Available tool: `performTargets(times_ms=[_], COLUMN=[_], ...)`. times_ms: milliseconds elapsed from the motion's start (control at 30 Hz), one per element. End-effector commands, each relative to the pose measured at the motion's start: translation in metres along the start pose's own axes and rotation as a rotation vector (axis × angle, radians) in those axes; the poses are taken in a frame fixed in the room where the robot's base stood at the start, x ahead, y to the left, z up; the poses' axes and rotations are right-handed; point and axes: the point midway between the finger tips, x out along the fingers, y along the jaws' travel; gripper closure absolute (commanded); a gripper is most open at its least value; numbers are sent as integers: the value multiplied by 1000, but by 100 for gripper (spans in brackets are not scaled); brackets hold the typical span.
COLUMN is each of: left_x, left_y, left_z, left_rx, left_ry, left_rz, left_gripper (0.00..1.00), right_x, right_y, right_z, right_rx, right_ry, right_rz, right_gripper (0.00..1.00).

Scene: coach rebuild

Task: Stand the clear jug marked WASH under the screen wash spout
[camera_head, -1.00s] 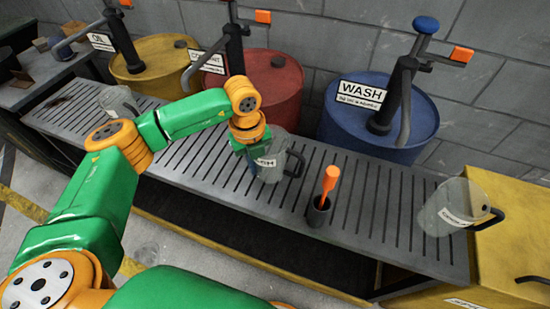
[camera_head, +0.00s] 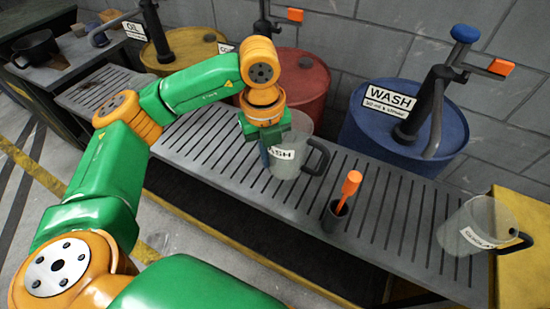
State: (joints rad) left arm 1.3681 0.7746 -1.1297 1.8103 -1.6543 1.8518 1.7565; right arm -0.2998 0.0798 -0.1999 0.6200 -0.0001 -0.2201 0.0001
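The clear jug (camera_head: 284,174) has a dark handle on its right and a label of which "SH" shows; my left gripper covers the rest. It is upright over the slatted bench, left of the screen wash spout (camera_head: 436,123). My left gripper (camera_head: 268,155) is at the jug's left side and appears shut on its wall; the fingertips are partly hidden. The blue drum (camera_head: 362,136) carries a WASH sign (camera_head: 389,97) and the pump with the spout. My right gripper is not in view.
On the slatted bench (camera_head: 395,225), a dark cup (camera_head: 335,219) holds an orange-handled tool (camera_head: 348,187) between the jug and the right end. Another clear jug (camera_head: 470,222) stands at the right end. Red (camera_head: 308,82) and yellow (camera_head: 193,47) drums stand behind.

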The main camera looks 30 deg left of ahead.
Motion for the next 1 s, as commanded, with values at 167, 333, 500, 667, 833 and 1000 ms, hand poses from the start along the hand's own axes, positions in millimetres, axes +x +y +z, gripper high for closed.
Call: performTargets(times_ms=[167, 333, 500, 667, 833, 1000], left_x=[-31, -49, -55, -54, -50, -45], left_y=[28, 49, 56, 56, 51, 46], left_z=[-41, -70, -81, -80, -77, -73], left_rx=[6, 3, 0, 151, 677, 1305], left_ry=[-5, -3, -1, 7, 31, 57], left_rz=[-5, -3, -1, 1, 0, 0], left_gripper=[100, 100, 100, 100, 100, 100], right_x=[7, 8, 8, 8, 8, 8], right_y=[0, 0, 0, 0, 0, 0], right_z=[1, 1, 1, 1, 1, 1], right_rx=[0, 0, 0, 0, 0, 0], right_ry=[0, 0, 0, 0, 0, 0], right_rz=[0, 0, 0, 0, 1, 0], right_gripper=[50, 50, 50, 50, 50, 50])
